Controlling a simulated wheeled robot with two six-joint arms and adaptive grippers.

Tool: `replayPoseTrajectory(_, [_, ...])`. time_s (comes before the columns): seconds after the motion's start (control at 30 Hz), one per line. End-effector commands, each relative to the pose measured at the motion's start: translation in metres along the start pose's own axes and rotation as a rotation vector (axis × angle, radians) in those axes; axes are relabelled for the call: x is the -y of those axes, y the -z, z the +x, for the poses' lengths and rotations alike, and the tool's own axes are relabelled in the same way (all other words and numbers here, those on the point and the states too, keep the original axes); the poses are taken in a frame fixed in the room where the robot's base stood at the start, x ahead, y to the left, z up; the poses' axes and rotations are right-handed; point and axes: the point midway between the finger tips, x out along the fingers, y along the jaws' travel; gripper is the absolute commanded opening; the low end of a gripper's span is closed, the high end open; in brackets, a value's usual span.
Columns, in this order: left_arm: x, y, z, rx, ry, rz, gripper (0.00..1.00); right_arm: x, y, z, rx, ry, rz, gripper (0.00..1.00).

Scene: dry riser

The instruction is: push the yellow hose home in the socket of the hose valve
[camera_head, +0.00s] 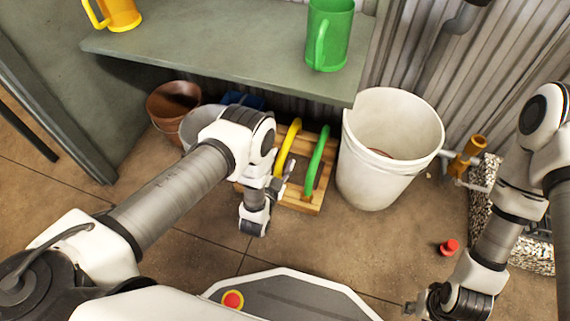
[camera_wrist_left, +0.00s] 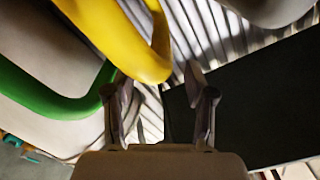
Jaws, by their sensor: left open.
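The yellow hose (camera_head: 286,150) arches up from a wooden rack (camera_head: 303,205) on the floor, left of the green hose (camera_head: 316,163). My left gripper (camera_head: 284,178) is at the rack, close to both hoses. In the left wrist view the yellow hose (camera_wrist_left: 128,45) curves close ahead of the open, empty jaws (camera_wrist_left: 160,92); touching cannot be told. A brass-coloured fitting (camera_head: 467,157) with a grey pipe stands at the right, perhaps the hose valve; its socket is not clear. My right gripper (camera_head: 420,304) is low at the right, its jaws unclear.
A large white bucket (camera_head: 375,185) stands right of the rack. Brown pots (camera_head: 172,108) are at the left under a green shelf (camera_head: 225,55) bearing a green jug (camera_head: 329,35) and a yellow jug (camera_head: 118,14). A red cap-like piece (camera_head: 449,247) lies on the open floor.

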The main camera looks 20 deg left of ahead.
Motion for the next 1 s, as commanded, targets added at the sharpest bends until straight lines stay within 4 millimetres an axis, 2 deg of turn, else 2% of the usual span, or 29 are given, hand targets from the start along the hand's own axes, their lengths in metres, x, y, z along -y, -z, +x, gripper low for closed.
replayPoseTrajectory(0.03, [-0.003,-0.009,0.01,-0.003,0.004,0.0,0.55,0.0,0.0,0.017,-0.001,0.0,0.002,0.4])
replayPoseTrajectory(0.1, [-0.002,-0.012,0.023,-0.004,0.003,0.0,0.55,-0.001,0.001,0.027,-0.002,0.0,0.004,0.4])
replayPoseTrajectory(0.23, [0.0,-0.008,0.039,-0.002,0.001,0.0,0.55,-0.001,0.001,0.031,-0.003,-0.001,0.006,0.4])
replayPoseTrajectory(0.43, [0.001,-0.005,0.04,0.0,0.0,-0.001,0.55,-0.001,0.001,0.028,-0.004,-0.001,0.006,0.4])
replayPoseTrajectory(0.47, [0.001,-0.005,0.04,0.0,0.0,-0.001,0.48,-0.001,0.001,0.028,-0.004,-0.001,0.006,0.4])
replayPoseTrajectory(0.5, [0.001,-0.005,0.04,0.0,-0.001,-0.001,0.33,-0.001,0.001,0.028,-0.004,-0.001,0.006,0.4])
replayPoseTrajectory(0.6, [0.001,-0.005,0.039,0.0,-0.001,-0.001,0.0,-0.001,0.001,0.028,-0.004,-0.001,0.006,0.4])
replayPoseTrajectory(1.0, [0.003,-0.003,0.039,0.0,-0.001,0.0,0.0,-0.001,0.001,0.025,-0.003,-0.001,0.006,0.4])
